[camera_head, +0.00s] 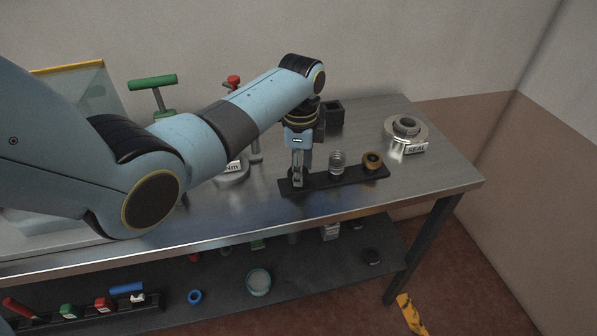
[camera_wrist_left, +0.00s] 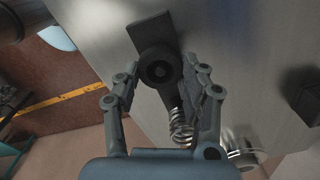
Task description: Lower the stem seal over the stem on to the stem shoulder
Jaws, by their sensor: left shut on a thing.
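My left gripper (camera_head: 298,180) points down at the left end of a black holder strip (camera_head: 318,179) on the bench. In the left wrist view, a dark ring with a round hole (camera_wrist_left: 160,68), which looks like the stem seal, sits between the fingers of my left gripper (camera_wrist_left: 162,82), which is shut on it. The ring is over or on the strip's end; I cannot tell whether it is lifted. My right gripper is not in view.
A green-handled tool (camera_head: 152,84) stands at the left back. The bench between strip and fitting is clear.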

